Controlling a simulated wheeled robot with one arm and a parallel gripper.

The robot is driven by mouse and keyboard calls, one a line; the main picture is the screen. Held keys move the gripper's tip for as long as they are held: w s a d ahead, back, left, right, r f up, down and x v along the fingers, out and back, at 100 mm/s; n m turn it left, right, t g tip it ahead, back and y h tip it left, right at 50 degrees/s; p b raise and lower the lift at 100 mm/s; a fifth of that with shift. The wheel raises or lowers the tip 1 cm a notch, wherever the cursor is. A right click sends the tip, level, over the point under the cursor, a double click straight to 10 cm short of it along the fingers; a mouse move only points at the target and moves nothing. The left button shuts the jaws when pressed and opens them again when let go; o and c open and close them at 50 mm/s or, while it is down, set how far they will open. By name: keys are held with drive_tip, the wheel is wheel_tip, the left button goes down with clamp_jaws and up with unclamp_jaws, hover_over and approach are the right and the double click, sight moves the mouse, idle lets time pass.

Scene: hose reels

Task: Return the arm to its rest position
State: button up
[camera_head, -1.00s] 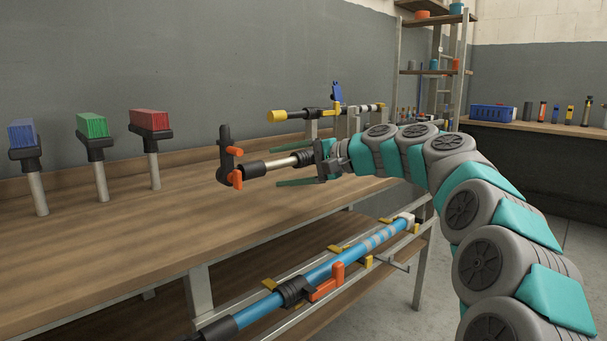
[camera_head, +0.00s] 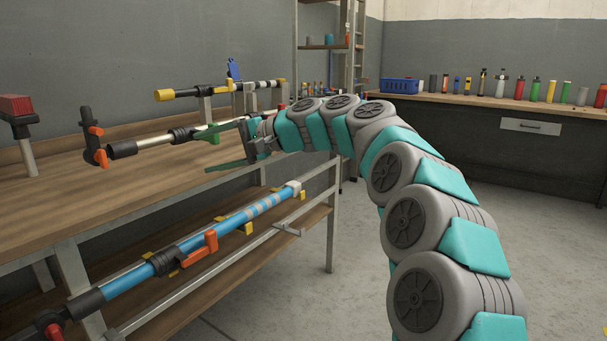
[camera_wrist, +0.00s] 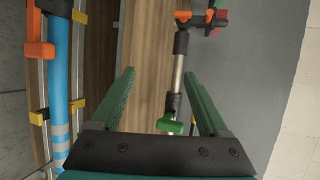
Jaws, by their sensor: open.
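My gripper (camera_head: 203,152) is open, with its two green fingers spread and pointing left over the front of the wooden bench. My arm curves from it down to the lower right. The fingers also show in the wrist view (camera_wrist: 159,75), with nothing clamped between them. A silver pole (camera_head: 155,141) with a black end and orange levers lies just beyond the fingers. In the wrist view the same silver pole (camera_wrist: 178,72) and a green lever (camera_wrist: 170,126) appear close to the right finger; I cannot tell whether they touch.
A blue pole (camera_head: 235,224) lies on the lower rack below my gripper. A yellow-tipped black pole (camera_head: 200,91) rests on stands behind. A red block on a post (camera_head: 16,108) stands at far left. Open floor (camera_head: 480,200) lies right, before a counter with bottles (camera_head: 540,128).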

drive_tip(key=s+d+f+n+g+h, duration=0.1)
drive_tip(key=s+d+f+h, duration=0.4)
drive_tip(key=s+d+f, duration=0.5)
drive_tip(key=s+d+f+n+g+h, duration=0.1)
drive_tip(key=s+d+f+h, duration=0.3)
drive_tip(key=s+d+f, duration=0.7)
drive_tip(key=s+d+f+n+g+h, duration=0.1)
drive_tip(key=s+d+f+h, duration=0.4)
drive_tip(key=s+d+f, duration=0.6)
drive_tip(key=s+d+g, duration=0.1)
drive_tip(key=s+d, duration=0.1)
drive_tip(key=s, duration=1)
drive_tip(key=shift+f+h, duration=0.25)
drive_tip(key=shift+h, duration=0.05)
